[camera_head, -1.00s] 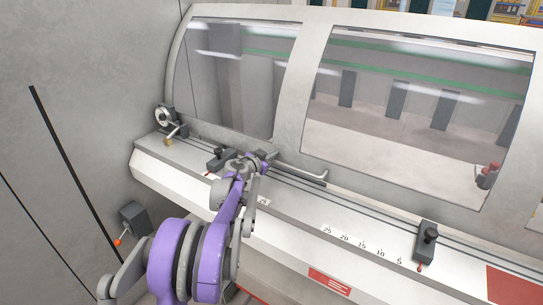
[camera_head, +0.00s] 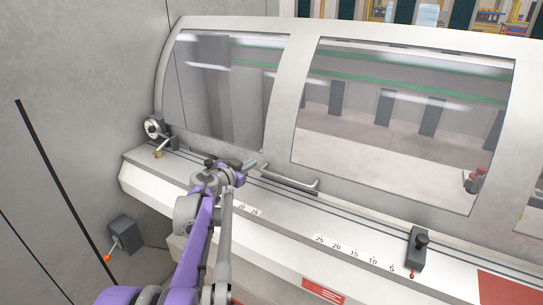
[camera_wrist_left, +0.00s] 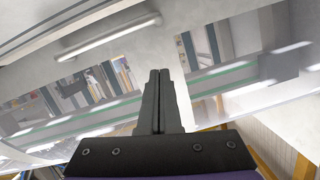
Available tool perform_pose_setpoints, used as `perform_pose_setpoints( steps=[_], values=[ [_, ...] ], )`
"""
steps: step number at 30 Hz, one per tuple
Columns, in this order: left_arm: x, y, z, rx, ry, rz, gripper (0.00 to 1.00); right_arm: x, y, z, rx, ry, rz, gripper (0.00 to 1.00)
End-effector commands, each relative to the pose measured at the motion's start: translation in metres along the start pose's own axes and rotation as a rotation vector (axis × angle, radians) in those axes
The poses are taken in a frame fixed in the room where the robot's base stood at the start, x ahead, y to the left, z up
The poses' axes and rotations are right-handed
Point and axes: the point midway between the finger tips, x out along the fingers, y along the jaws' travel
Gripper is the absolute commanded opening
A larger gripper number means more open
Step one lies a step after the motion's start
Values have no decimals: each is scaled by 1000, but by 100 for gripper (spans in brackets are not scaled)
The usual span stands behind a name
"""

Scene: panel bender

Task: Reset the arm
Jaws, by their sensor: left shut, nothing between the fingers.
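My left arm, purple and grey, comes in from the bottom of the head view. Its gripper (camera_head: 250,164) is over the machine's front ledge, close to the grey handle (camera_head: 290,181) of the window cover in the picture. In the left wrist view the two dark fingers (camera_wrist_left: 160,75) lie together, shut with nothing between them. Beyond them is the cover's window, and the bar handle (camera_wrist_left: 108,38) shows at upper left. Whether the gripper touches the handle cannot be told. My right gripper is not in view.
The panel bender's curved cover (camera_head: 279,105) stands behind the ledge. A dark stop block (camera_head: 417,249) sits on the ruled ledge at right. A round clamp (camera_head: 154,129) is at the ledge's left end. A grey lever box (camera_head: 125,235) with an orange knob is on the left wall.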

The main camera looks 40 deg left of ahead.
Motion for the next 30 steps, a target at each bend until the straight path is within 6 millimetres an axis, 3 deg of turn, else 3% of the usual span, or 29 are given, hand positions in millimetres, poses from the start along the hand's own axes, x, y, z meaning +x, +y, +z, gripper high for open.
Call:
perform_pose_setpoints(
  steps=[10, 14, 18, 20, 22, 30],
  values=[
    [-3, 7, -8, 0, 18, -9, 0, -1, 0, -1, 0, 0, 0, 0],
    [-12, 36, -38, -4, 88, -78, 0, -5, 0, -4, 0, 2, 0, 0],
    [-43, 83, -58, -48, 97, -208, 0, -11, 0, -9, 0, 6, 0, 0],
    [-61, 105, -49, -78, 44, -248, 0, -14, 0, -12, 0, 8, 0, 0],
    [-84, 136, -28, -110, -56, -263, 0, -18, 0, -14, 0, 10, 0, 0],
    [-184, 270, 86, -121, -537, -19, 0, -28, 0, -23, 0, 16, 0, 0]
  ],
)
